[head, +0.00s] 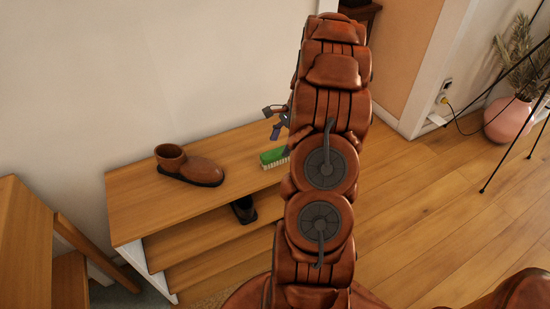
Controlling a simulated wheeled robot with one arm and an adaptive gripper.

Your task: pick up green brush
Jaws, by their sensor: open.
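The green brush (272,156) has a green back and pale bristles. It lies on the top board of the wooden shelf (135,200), near its right part, bristles toward the front. My arm hides its right end. My gripper (272,116) shows partly at the left edge of my arm, above and behind the brush in the picture. It is open, and I see nothing in it. It looks apart from the brush, but its height above the board is hard to judge.
A brown boot (188,166) stands on the shelf top left of the brush. A dark shoe (243,208) sits on a lower level. A wall is behind the shelf. Wooden furniture (25,240) stands at the left. A pink vase (508,120) and thin black legs are at the right.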

